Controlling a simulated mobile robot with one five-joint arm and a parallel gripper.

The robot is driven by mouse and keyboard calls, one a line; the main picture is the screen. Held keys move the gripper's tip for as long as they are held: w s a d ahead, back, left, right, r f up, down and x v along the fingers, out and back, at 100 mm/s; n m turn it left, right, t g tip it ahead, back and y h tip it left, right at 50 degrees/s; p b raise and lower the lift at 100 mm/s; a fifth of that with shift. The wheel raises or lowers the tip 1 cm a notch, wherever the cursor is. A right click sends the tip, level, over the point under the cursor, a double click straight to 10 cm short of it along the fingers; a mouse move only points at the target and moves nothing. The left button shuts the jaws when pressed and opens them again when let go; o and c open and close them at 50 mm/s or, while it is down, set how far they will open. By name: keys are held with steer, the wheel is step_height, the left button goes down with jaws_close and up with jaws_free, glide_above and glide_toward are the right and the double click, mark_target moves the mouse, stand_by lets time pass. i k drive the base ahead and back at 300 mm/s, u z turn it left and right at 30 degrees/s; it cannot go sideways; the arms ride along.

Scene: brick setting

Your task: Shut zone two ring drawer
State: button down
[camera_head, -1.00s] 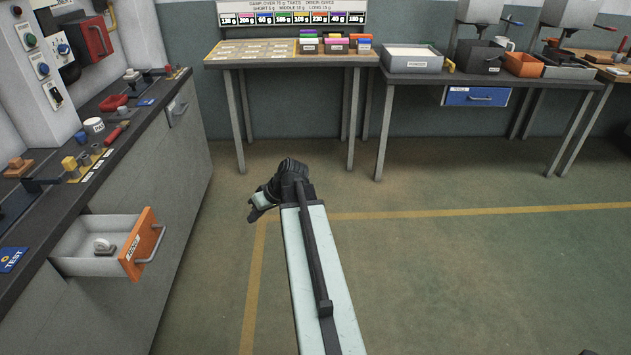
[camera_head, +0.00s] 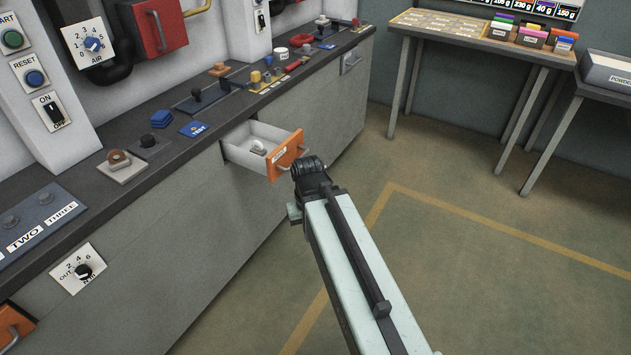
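An open drawer (camera_head: 240,155) with an orange front stands out from the grey counter in the camera_head view. Its front bears a small label, too small to read, and a metal handle. A pale ring-like object (camera_head: 258,148) lies inside it. My gripper (camera_head: 296,210) is at the end of my arm, just right of and below the drawer front in the picture. The fingers are largely hidden by my wrist, so I cannot tell whether they touch the handle or are open.
The long counter (camera_head: 170,165) runs along the left with knobs and switches on it. Another orange drawer front (camera_head: 12,326) shows at the lower left. A table (camera_head: 470,40) with coloured boxes stands at the back right. The green floor (camera_head: 480,290) at right is clear.

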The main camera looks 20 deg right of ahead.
mark_target(283, 147)
steer(key=u, duration=0.05)
steer(key=k, duration=0.1)
steer(key=u, duration=0.75)
steer(key=i, duration=0.6)
steer(key=u, duration=0.15)
